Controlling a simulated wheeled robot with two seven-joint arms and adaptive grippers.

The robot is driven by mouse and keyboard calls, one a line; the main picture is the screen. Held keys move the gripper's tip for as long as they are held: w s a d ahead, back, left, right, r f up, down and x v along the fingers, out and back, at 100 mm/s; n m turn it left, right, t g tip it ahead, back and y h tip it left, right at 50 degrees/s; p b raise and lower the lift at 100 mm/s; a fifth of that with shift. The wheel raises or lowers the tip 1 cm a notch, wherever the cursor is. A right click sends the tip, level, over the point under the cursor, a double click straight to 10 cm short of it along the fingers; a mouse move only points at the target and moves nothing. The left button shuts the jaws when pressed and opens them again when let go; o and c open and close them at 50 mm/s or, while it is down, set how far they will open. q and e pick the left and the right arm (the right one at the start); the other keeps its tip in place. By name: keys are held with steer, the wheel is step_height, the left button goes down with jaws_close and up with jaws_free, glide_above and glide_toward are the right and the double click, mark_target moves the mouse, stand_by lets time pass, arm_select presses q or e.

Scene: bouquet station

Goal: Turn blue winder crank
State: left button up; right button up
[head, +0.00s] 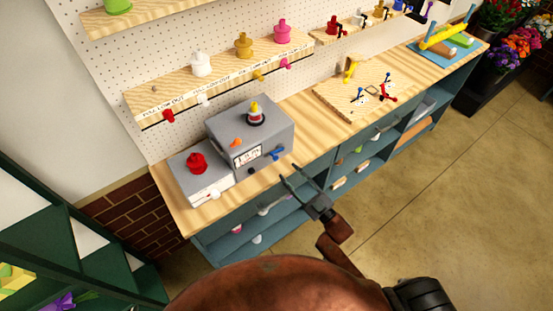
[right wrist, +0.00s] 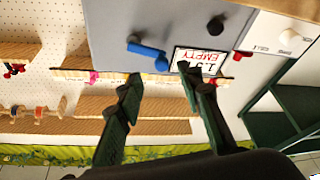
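The blue winder crank (head: 275,153) sticks out of the front of a grey box (head: 275,123) on the wooden bench. In the right wrist view the blue crank (right wrist: 147,51) slants down and right from a dark hub, its blue end above the gap between my fingertips. My right gripper (head: 288,173) is open and empty, just in front of the crank and slightly below it in the head view. In the right wrist view its two fingers (right wrist: 159,75) are spread apart. I see no contact with the crank. My left gripper is out of view.
A white-labelled panel (head: 247,156) and an orange lever (head: 235,143) are on the box front. A smaller box with a red knob (head: 196,164) stands at left. A wooden board (head: 353,101) with small red and blue parts lies to the right. The floor (head: 440,170) is clear.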

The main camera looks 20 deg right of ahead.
mark_target(277, 160)
steer(key=x, duration=0.5)
steer(key=p+x, duration=0.1)
steer(key=x, duration=0.2)
steer(key=shift+s+r, duration=0.2)
steer(key=shift+r, duration=0.05)
steer(key=shift+c, duration=0.4)
jaws_close()
